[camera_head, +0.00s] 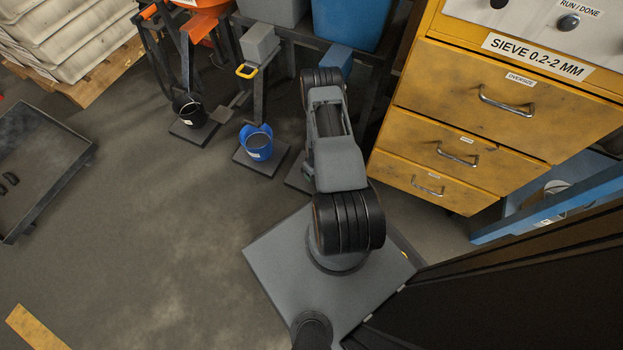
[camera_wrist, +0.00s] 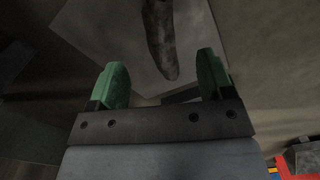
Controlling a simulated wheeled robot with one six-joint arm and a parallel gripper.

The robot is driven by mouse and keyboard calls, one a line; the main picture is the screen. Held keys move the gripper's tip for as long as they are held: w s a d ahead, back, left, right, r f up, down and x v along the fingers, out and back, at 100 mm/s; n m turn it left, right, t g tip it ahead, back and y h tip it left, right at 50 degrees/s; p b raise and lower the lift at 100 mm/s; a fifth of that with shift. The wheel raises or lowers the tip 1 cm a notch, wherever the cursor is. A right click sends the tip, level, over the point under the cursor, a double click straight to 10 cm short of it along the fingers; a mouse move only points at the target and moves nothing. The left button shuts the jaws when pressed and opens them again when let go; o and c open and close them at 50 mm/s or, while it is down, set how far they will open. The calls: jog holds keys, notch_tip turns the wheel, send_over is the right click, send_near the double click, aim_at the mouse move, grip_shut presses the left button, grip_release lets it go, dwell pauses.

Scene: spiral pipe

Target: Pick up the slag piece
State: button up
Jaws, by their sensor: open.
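In the wrist view a long, rough, dark grey-brown piece (camera_wrist: 160,38), which looks like the slag piece, shows against a pale grey flat surface (camera_wrist: 103,33). Its rounded end points toward my gripper, and its other end runs out of the top of the picture. My gripper (camera_wrist: 162,64) has two green fingers spread apart, one on each side of the piece's end in the picture. Nothing is held between them. I cannot tell how far the fingers are above the piece. In the head view my arm hides the gripper, and I cannot make out the piece.
A yellow drawer cabinet (camera_head: 474,112) labelled sieve stands right of my arm. A low dark tray (camera_head: 38,150) lies at far left. The floor (camera_head: 150,235) between is clear.

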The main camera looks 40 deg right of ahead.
jog(key=shift+f+b, duration=1.75)
jog(key=shift+f, duration=1.5)
jog(key=shift+r, duration=0.1)
jog(key=c, duration=1.1)
jog(key=shift+o, duration=0.2)
